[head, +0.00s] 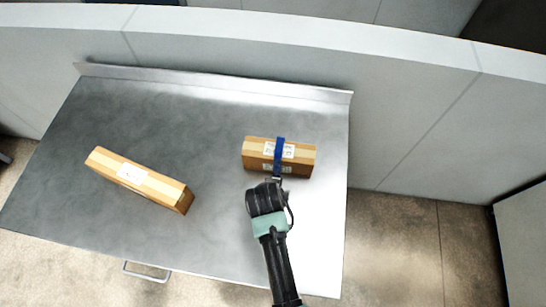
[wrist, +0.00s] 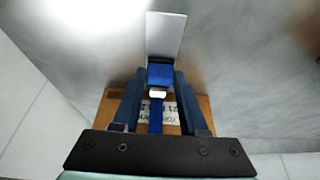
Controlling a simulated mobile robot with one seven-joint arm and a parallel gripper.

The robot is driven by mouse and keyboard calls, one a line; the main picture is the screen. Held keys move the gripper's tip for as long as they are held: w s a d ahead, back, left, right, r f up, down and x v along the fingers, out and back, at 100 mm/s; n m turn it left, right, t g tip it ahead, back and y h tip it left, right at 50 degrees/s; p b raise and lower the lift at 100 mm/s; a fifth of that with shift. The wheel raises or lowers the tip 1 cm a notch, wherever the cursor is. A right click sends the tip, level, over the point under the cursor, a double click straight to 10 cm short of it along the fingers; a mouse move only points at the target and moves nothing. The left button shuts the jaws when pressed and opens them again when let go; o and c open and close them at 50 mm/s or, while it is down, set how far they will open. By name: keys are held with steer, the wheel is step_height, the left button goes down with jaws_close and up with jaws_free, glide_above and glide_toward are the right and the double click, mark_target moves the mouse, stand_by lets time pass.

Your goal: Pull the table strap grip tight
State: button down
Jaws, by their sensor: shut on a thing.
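A blue strap (head: 279,155) runs across the cardboard box (head: 303,161) on the right side of the metal table. In the wrist view the strap (wrist: 155,118) leads over the box (wrist: 202,107) to a small white buckle-like piece (wrist: 157,94) and a blue strap grip (wrist: 165,75). My gripper (wrist: 160,78) is shut on this grip, with one finger on each side. A flat pale plate (wrist: 166,35) extends beyond the fingertips. In the head view my gripper (head: 277,181) is at the box's near side, and the grip is largely hidden there.
A second cardboard box (head: 140,179) lies tilted on the left of the metal table (head: 215,225). The table has a raised back edge (head: 210,82) and a front handle (head: 147,272). A pale wall (head: 400,105) stands behind. The table middle is clear.

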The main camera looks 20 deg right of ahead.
stand_by(0.4)
steer(key=s+a+p, duration=0.2)
steer(key=s, duration=0.1)
steer(key=shift+s+a+r, duration=0.1)
steer(key=shift+s+a, duration=0.05)
steer(key=shift+s, duration=0.15)
steer(key=shift+s+a, duration=0.2)
steer(key=shift+s, duration=0.05)
steer(key=shift+c, duration=2.2)
jaws_free()
steer(key=v, duration=1.2)
steer(key=shift+r, duration=0.4)
